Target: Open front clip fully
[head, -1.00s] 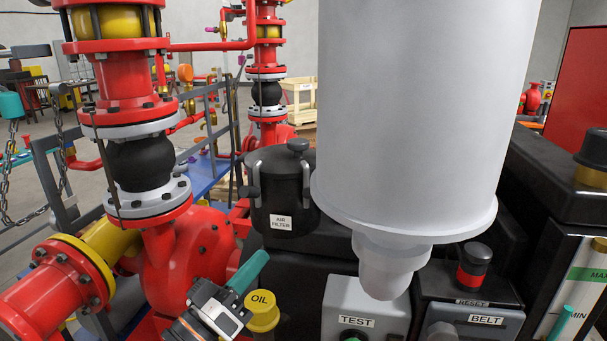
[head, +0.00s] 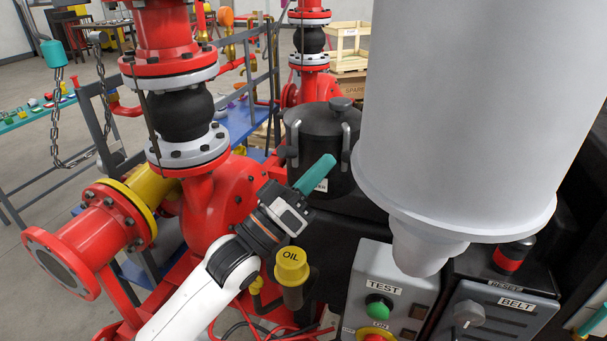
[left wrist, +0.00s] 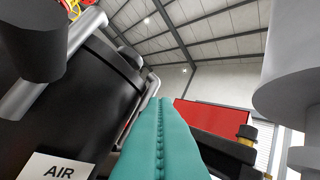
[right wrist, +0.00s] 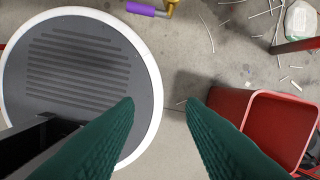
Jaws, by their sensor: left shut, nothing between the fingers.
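The black air filter canister (head: 320,125) stands in the middle of the head view with its lid on. One grey clip (head: 294,138) shows on its left side and another grey clip (head: 346,142) on its right; I cannot tell which is the front one. My left gripper (head: 328,162) is shut and empty, its teal fingertips in front of the canister, just below the right clip and partly covering the label. In the left wrist view the fingers (left wrist: 160,105) point up beside the canister (left wrist: 85,90), close to a clip bar; contact is unclear. My right gripper (right wrist: 160,102) is open and empty.
A big white-grey cylinder (head: 450,110) hangs close on the right. The yellow OIL cap (head: 291,262) is below the left gripper. The red pump (head: 225,200) is left. A round grey disc (right wrist: 75,80) lies below the right gripper.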

